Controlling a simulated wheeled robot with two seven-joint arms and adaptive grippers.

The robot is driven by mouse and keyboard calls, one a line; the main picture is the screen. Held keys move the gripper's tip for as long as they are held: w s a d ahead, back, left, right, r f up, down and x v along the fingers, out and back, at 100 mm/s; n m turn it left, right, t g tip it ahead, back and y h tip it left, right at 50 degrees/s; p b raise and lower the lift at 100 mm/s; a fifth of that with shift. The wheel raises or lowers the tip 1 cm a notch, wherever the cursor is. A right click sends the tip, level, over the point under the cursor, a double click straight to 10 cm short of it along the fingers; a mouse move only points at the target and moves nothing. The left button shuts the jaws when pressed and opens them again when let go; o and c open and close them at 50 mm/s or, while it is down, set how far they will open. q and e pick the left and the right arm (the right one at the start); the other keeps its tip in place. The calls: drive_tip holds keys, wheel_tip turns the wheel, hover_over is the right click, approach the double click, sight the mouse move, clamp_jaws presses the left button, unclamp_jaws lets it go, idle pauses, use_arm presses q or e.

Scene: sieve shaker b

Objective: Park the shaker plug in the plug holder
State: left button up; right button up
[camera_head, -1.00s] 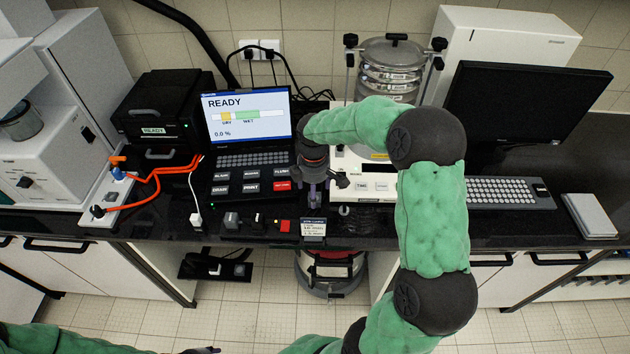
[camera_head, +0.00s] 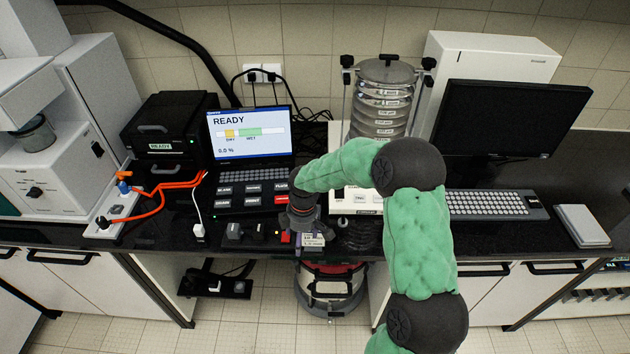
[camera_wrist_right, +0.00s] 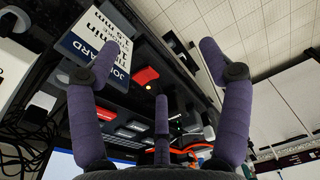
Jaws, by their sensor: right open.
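A white plug (camera_head: 199,230) on a white cable rests near the bench's front edge, left of the control blocks. I cannot tell whether it is the shaker plug, and I cannot pick out the plug holder with certainty. The sieve shaker (camera_head: 382,100) stands at the back with its sieve stack clamped; its white base is partly hidden by my right arm. My right gripper (camera_head: 309,243) points down near the front edge, right of the red block, and looks empty. In the right wrist view its purple fingers (camera_wrist_right: 158,65) are spread with nothing between them. My left gripper is not in view.
A job card (camera_wrist_right: 92,45) lies close to the fingers. Grey and black blocks (camera_head: 233,231) and a red block (camera_head: 285,237) line the front edge. A laptop (camera_head: 250,135), a power strip (camera_head: 112,210) with orange cables, a keyboard (camera_head: 490,204) and a monitor (camera_head: 505,120) stand around.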

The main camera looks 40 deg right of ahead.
drive_tip(key=s+a+f+m+y+b, duration=0.1)
drive_tip(key=s+a+f+m+b, duration=0.3)
drive_tip(key=s+a+f, duration=0.4)
drive_tip(key=s+a+f+m+y+b, duration=0.2)
drive_tip(key=s+a+f+m+b, duration=0.3)
drive_tip(key=a+f, duration=1)
drive_tip(key=s+f+m, duration=0.2)
drive_tip(key=s+f, duration=0.1)
drive_tip(key=f, duration=0.4)
drive_tip(key=shift+a, duration=0.15)
drive_tip(key=shift+s, duration=0.1)
